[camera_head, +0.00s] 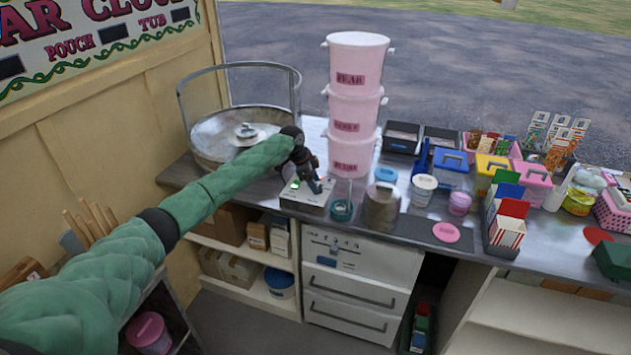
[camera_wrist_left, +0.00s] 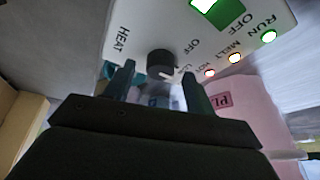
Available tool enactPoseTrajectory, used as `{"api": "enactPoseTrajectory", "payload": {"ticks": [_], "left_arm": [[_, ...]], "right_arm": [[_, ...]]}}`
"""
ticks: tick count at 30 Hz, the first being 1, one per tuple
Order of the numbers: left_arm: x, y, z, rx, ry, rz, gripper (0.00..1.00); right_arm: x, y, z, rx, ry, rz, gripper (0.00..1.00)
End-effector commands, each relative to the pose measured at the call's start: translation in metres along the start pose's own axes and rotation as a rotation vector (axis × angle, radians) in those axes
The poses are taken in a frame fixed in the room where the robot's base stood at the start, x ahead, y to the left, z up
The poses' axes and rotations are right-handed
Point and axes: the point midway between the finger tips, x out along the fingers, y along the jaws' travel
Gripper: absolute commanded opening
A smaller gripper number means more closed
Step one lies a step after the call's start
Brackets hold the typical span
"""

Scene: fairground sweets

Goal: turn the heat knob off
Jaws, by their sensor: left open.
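The heat knob (camera_wrist_left: 160,63) is a small black dial on the white panel of the control box (camera_head: 305,195). The word HEAT is printed beside it, with OFF and a partly hidden LO mark on its other side. A pale mark on the knob faces the LO side. My left gripper (camera_head: 313,184) is over the control box. Its open fingers (camera_wrist_left: 159,80) show on either side of the knob in the left wrist view; whether they touch it I cannot tell. In the head view the gripper hides the knob. My right gripper is out of view.
A green switch (camera_wrist_left: 215,12) and lit RUN, MELT and HOT lamps share the panel. The metal floss bowl (camera_head: 215,140) stands behind the box. Stacked pink tubs (camera_head: 350,125) stand behind right. A teal tape roll (camera_head: 342,210) and grey canister (camera_head: 381,208) are close at right.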

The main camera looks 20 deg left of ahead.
Motion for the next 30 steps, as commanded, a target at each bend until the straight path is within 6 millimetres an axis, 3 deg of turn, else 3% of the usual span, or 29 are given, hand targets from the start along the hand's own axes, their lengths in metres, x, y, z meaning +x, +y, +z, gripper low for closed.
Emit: {"api": "enactPoseTrajectory", "payload": {"ticks": [14,21,30], "left_arm": [[0.0116,0.0,0.0,0.0,0.0,-0.001,0.55],[0.0114,-0.0001,-0.0001,0.0,0.0,-0.001,0.1],[0.0109,0.0,-0.0003,-0.03,-0.002,-0.014,0.11]], "right_arm": [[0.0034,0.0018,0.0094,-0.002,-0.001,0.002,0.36],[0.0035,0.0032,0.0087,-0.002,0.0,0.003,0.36],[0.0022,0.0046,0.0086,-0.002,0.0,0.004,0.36]]}}
